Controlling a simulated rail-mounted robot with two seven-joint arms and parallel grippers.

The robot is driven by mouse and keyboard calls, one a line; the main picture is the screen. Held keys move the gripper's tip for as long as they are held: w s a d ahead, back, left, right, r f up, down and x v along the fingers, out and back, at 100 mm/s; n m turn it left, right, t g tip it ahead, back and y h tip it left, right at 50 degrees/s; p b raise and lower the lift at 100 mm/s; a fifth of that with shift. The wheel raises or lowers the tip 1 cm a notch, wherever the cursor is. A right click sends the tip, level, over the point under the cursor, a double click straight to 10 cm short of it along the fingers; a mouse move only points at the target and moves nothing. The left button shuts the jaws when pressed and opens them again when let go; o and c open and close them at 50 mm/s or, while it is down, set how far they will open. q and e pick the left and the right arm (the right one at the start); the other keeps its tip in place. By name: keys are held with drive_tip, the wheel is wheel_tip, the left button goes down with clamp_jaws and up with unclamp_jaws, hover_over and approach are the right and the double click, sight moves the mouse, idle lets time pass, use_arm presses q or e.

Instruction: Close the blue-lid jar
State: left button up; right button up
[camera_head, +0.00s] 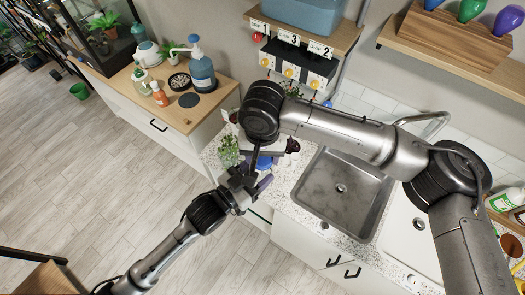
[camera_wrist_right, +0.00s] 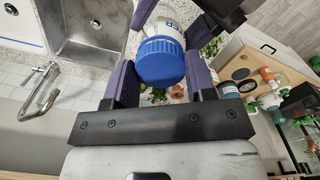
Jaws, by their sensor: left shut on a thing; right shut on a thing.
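The blue lid (camera_wrist_right: 160,62) sits between the purple-padded fingers of my right gripper (camera_wrist_right: 160,70), which is shut on it. The jar (camera_wrist_right: 172,24), clear with a white label, is directly beyond the lid in the right wrist view. The lid covers its mouth there; I cannot tell whether it is fully seated. My left gripper (camera_head: 257,179) is shut on the jar from the side. In the head view the blue lid (camera_head: 264,162) shows just above the left gripper; the jar and right fingertips are mostly hidden by my arms.
The sink (camera_head: 341,187) is just right of the grippers in the speckled counter (camera_head: 292,205). A small green plant (camera_head: 228,150) stands close to the left. A wooden cabinet top (camera_head: 180,112) with bottles is farther left. A shelf with numbered labels (camera_head: 289,37) is behind.

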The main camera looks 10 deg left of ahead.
use_arm(q)
clamp_jaws()
use_arm(e)
drive_tip(key=m, duration=0.4)
drive_tip(key=shift+a, duration=0.1)
drive_tip(key=m, duration=1)
drive_tip(key=shift+m, duration=0.4)
drive_tip(key=m, duration=0.4)
drive_tip(key=shift+w+m, duration=0.1)
drive_tip(key=shift+m, duration=0.2)
drive_tip(key=o, duration=0.9)
